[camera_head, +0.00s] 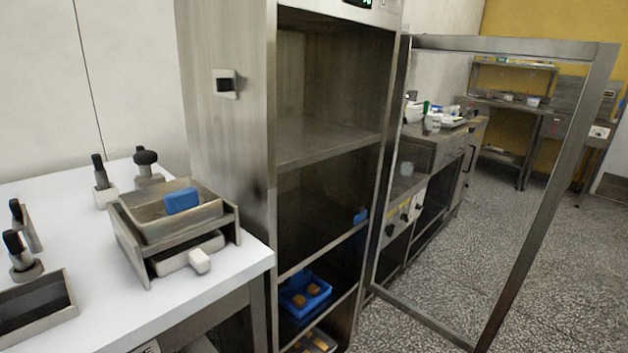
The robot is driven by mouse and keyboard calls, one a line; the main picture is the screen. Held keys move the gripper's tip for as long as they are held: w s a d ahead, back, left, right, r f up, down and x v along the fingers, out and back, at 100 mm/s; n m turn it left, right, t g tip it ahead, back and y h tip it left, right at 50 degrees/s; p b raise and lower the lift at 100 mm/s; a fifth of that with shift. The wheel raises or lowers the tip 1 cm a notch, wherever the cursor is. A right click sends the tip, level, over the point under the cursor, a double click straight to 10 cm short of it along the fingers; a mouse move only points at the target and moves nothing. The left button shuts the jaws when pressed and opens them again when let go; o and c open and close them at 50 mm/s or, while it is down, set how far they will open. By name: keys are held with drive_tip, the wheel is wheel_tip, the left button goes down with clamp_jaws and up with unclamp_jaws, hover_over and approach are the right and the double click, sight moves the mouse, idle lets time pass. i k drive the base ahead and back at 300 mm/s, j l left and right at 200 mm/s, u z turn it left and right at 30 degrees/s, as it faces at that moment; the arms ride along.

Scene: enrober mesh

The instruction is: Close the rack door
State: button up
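The rack (228,150) is a tall steel cabinet in the middle of the view, with its front uncovered and its shelves showing. The rack door (552,185) is a steel frame around a clear pane. It stands wide open, hinged on the right side of the rack and swung out to the right. A blue tray (304,297) with brown pieces sits on a lower shelf, and another tray (314,342) shows partly below it. The upper shelf (325,140) is bare. My gripper does not show in this view, and nothing is seen touching the door.
A white table (90,300) stands left of the rack, bearing a metal tray (150,222) with a blue block and several black-handled tools. A steel counter (440,145) runs behind the door. Speckled floor (560,290) is clear at the right.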

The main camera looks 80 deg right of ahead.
sight(603, 55)
drive_tip(key=k+l+z, duration=0.1)
drive_tip(key=k+l, duration=0.25)
drive_tip(key=k+l+z, duration=0.15)
drive_tip(key=k+l, duration=0.25)
drive_tip(key=k+l+z, duration=0.1)
drive_tip(key=k+l, duration=0.2)
drive_tip(key=l, duration=0.25)
drive_tip(key=k+l+z, duration=0.15)
drive_tip(key=k+l, duration=0.2)
drive_tip(key=l, duration=0.8)
drive_tip(key=k+l+z, duration=0.1)
drive_tip(key=l, duration=0.6)
drive_tip(key=k+j, duration=0.15)
drive_tip(key=j, duration=0.2)
drive_tip(key=k+j, duration=0.2)
drive_tip(key=j, duration=0.15)
